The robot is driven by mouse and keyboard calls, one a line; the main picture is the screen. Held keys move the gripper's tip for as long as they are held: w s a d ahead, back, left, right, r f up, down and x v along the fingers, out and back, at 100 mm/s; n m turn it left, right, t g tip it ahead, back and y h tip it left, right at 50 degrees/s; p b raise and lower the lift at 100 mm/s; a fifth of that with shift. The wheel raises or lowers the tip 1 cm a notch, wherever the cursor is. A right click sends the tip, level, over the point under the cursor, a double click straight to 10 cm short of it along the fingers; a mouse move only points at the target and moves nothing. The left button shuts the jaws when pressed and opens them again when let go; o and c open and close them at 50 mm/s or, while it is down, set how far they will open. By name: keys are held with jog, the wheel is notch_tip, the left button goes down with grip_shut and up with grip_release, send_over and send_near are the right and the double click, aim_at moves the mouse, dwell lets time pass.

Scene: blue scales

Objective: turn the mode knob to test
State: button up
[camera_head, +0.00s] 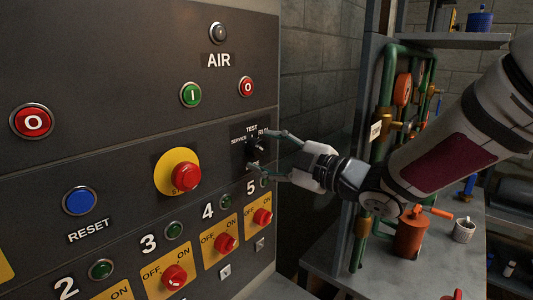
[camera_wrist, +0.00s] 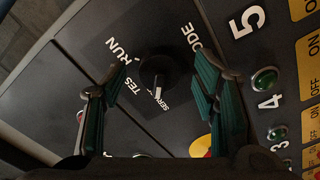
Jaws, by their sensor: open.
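The black mode knob (camera_head: 257,147) is on the dark panel near its right edge, under the labels SERVICE, TEST and a partly covered RUN. In the wrist view the knob (camera_wrist: 160,72) sits between my fingers, with a white pointer mark on its lower side. The mark lies between the TEST label (camera_wrist: 130,90) and the SERVICE label (camera_wrist: 174,101), closer to SERVICE. My gripper (camera_head: 262,151) is open, its fingers on either side of the knob; in the wrist view the gripper (camera_wrist: 163,76) shows gaps to the knob on both sides. Fingertip depth is hard to judge.
A red button on a yellow plate (camera_head: 163,158) is left of the knob. Several red ON/OFF switches, such as the one under 5 (camera_head: 262,216), and green lamps are below. A bench (camera_head: 330,262) with pipes and a red can (camera_head: 411,235) stands at right.

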jog(key=shift+w+a, duration=0.15)
jog(key=shift+a, duration=0.15)
jog(key=c, duration=1.2)
jog(key=shift+o, duration=0.2)
jog(key=shift+m+p, duration=0.3)
jog(key=shift+p, duration=0.1)
jog(key=shift+r+m+p, duration=0.1)
jog(key=shift+m+p, duration=0.4)
jog(key=shift+p, duration=0.15)
jog(key=m+p, duration=0.3)
jog(key=shift+s, duration=0.2)
jog(key=shift+f+m+p, duration=0.2)
jog(key=shift+m+p, duration=1.6)
jog(key=shift+m, duration=0.7)
jog(key=shift+w, duration=0.1)
